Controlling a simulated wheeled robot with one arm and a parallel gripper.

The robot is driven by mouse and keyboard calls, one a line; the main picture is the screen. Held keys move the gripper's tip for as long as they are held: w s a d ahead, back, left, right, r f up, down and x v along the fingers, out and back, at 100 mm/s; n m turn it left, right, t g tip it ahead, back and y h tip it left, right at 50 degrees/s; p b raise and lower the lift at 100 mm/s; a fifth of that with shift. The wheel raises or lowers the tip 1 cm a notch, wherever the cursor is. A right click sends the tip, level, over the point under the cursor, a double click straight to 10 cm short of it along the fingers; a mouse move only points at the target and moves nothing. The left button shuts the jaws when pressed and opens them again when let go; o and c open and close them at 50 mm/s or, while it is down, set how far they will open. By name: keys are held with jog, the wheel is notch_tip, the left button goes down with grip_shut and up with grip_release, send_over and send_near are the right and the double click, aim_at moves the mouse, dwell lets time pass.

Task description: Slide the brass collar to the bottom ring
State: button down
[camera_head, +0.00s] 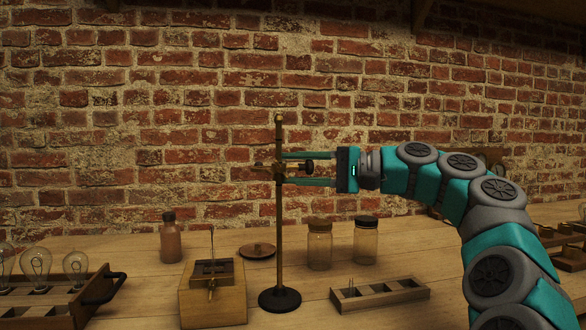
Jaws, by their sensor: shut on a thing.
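A thin brass rod (279,225) stands upright on a round black base (280,300) on the bench. The brass collar (279,167) sits around the rod in its upper part, with a small arm to the left and a dark knob (307,167) to the right. My gripper (287,169) comes in from the right, one teal finger above the collar and one below, and is shut on it. The fingertips partly cover the collar's edges. I cannot make out the bottom ring on the rod clearly.
Two lidded glass jars (320,246) and a compartment tray (380,294) stand right of the rod. A wooden box (212,303), a brown bottle (170,240) and a bulb crate (100,292) are left. A round wooden dish (257,251) lies behind the base. A brick wall closes the back.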

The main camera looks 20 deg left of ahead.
jog(key=shift+f+b, duration=1.3)
jog(key=shift+f, duration=0.9)
jog(key=c, duration=0.6)
grip_release()
jog(key=w+d, duration=0.1)
jog(key=d, duration=0.6)
jog(key=shift+d+p, duration=0.35)
jog(key=shift+d, duration=0.05)
